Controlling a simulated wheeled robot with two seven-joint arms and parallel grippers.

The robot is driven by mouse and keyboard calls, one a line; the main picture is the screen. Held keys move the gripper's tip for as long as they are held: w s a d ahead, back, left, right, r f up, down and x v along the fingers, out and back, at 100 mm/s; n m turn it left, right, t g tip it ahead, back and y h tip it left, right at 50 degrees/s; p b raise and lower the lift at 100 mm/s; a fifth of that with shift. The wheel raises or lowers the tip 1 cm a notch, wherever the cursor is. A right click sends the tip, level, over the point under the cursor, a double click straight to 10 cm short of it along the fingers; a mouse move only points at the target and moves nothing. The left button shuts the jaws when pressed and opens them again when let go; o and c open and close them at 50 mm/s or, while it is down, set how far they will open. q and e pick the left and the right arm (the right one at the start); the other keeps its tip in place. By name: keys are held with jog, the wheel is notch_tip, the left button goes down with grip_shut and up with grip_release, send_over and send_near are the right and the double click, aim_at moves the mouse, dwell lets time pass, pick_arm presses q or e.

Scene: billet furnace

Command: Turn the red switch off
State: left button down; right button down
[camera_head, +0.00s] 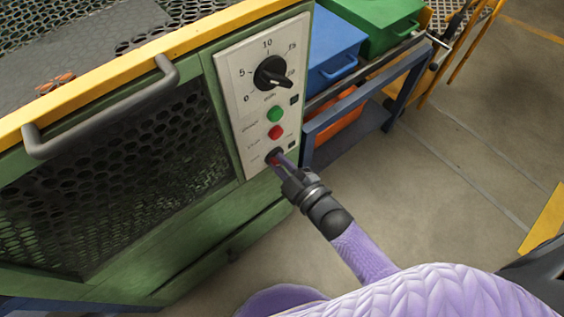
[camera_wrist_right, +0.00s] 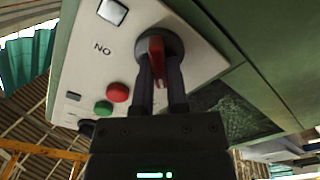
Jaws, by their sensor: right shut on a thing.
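The red switch (camera_wrist_right: 156,60) is a red handle on a dark round base at the lower end of the pale control panel. In the head view the switch (camera_head: 273,157) is partly covered by my right gripper (camera_head: 281,163). My right gripper (camera_wrist_right: 160,85) has its two dark fingers on either side of the red handle and is shut on it. The letters "NO" stand on the panel beside the switch in the wrist view. My left gripper is not in view.
The control panel (camera_head: 236,87) also holds a black dial (camera_head: 271,73), a green button (camera_head: 275,114) and a red button (camera_head: 275,132). A grey handle (camera_head: 105,110) juts from the green furnace's mesh door. Blue and green bins stand behind; open floor lies right.

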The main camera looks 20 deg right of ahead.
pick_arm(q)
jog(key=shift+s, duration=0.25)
pick_arm(e)
jog(key=shift+f, duration=0.1)
jog(key=c, duration=0.6)
grip_release()
jog(key=shift+c, duration=0.2)
pick_arm(q)
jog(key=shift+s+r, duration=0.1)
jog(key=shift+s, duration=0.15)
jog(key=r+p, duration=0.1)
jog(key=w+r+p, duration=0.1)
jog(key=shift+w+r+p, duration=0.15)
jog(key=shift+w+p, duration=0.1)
jog(key=shift+p, duration=0.15)
pick_arm(e)
jog(key=v, duration=1)
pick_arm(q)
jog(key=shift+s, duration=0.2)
